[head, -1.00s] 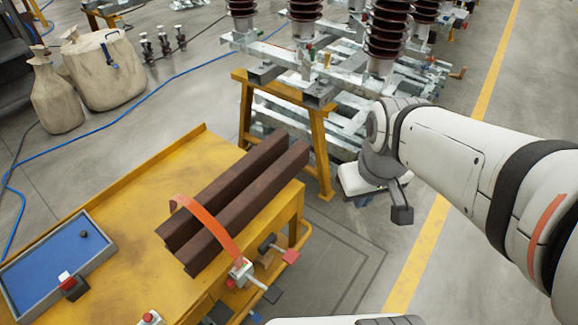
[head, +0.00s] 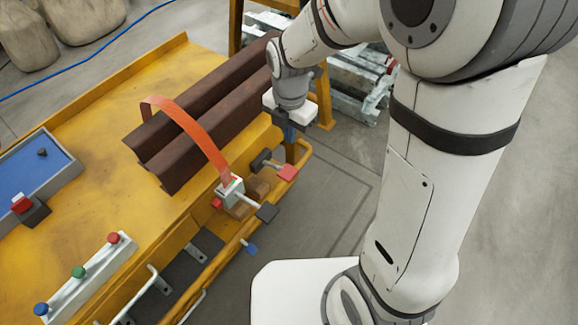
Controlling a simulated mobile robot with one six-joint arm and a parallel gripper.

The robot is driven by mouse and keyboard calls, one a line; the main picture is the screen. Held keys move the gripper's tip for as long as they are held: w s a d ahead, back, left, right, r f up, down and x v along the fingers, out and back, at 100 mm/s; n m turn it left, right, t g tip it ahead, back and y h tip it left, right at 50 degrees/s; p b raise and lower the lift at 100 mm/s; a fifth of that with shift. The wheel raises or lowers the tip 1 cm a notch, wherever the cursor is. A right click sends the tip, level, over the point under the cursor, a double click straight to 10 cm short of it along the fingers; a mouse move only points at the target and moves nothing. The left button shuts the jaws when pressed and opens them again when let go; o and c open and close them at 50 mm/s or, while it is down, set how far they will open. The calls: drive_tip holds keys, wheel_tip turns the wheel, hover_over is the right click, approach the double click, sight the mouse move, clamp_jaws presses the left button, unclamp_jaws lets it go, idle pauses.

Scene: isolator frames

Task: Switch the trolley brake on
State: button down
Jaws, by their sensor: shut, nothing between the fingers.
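The yellow trolley (head: 95,145) fills the left half of the head view. My gripper (head: 290,138) is shut and empty, pointing down just beyond the trolley's right end, above and behind the red paddle. It appears apart from the levers; its fingertips are small and partly unclear.
Two brown beams (head: 205,120) lie on the trolley under an orange strap (head: 190,125). A blue-lined tray (head: 62,182) and a box with red, green and blue buttons (head: 92,280) are at left. A yellow stand (head: 322,95) is close behind my gripper.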

sight(294, 176)
idle(0.3)
wheel_tip(294, 176, down, 14)
drive_tip(key=b, duration=0.4)
drive_tip(key=shift+b, duration=0.35)
drive_tip(key=f, duration=0.1)
drive_tip(key=d+f+b, duration=0.1)
drive_tip(key=f, duration=0.1)
drive_tip(key=s+f+b, duration=0.1)
drive_tip(key=shift+d+f, duration=0.15)
drive_tip(key=shift+f, duration=0.15)
drive_tip(key=shift+s+f, duration=0.1)
drive_tip(key=shift+f, duration=0.1)
drive_tip(key=shift+s, duration=0.1)
drive_tip(key=s+d+r+p, duration=0.1)
drive_tip(key=d+r+p, duration=0.1)
drive_tip(key=r, duration=0.4)
drive_tip(key=s+d+r+p, duration=0.2)
drive_tip(key=r+p, duration=0.2)
drive_tip(key=r, duration=0.3)
drive_tip(key=shift+s+d, duration=0.15)
drive_tip(key=shift+d, duration=0.25)
